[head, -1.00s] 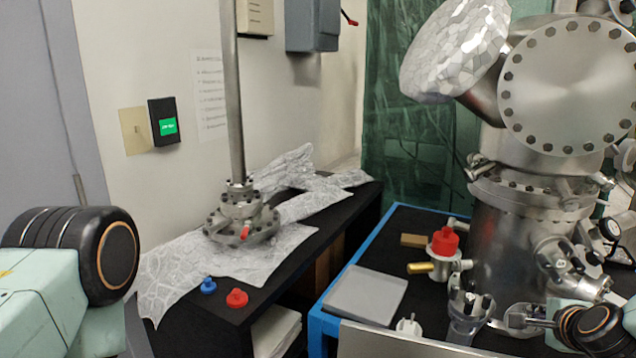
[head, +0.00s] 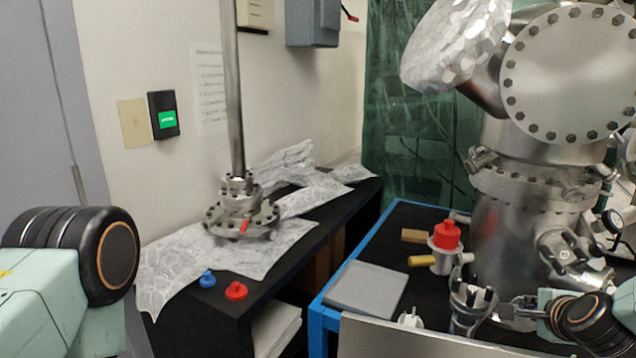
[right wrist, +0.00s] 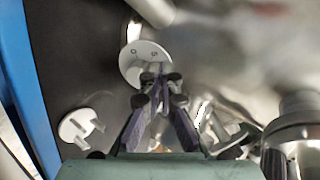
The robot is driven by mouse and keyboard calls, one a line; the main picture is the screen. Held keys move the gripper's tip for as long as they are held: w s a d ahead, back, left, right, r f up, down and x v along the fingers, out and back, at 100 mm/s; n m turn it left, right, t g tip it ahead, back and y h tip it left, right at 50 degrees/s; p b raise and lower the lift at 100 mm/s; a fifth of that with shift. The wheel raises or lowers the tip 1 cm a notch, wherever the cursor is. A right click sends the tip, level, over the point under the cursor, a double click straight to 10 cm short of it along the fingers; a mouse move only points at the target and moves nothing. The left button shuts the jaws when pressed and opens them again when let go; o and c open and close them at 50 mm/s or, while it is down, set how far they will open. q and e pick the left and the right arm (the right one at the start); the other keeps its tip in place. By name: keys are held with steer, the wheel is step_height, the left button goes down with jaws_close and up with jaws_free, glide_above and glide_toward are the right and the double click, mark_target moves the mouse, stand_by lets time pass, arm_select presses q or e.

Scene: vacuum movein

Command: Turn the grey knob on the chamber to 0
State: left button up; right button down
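The grey knob (right wrist: 143,60) shows in the right wrist view as a pale round disc with an "O" and an "S" mark near its far rim. My right gripper (right wrist: 158,82) has its dark fingertips close together at the near part of the disc, on either side of its narrow raised grip, which they partly hide. In the head view my right gripper (head: 508,309) is low beside the steel chamber (head: 510,235), and I cannot make out the marked disc there. My left arm enters from the left, with its gripper out of view.
A pale pronged piece (right wrist: 80,128) lies left of the gripper. On the blue-edged table are a grey pad (head: 366,290) and a red-capped valve (head: 446,237). A black bench (head: 335,215) holds a steel flange with a post (head: 240,215), foil and small red and blue parts.

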steer(key=shift+a, duration=0.1)
steer(key=p+v, duration=0.5)
steer(key=v, duration=0.1)
steer(key=shift+s+f, duration=0.25)
steer(key=shift+f, duration=0.1)
stand_by(0.4)
steer(key=w+d+f+p, duration=0.2)
steer(key=w+d+p, duration=0.2)
steer(key=shift+w+f+p, duration=0.2)
steer(key=shift+w+p, duration=0.1)
steer(key=shift+w, duration=0.1)
stand_by(1.1)
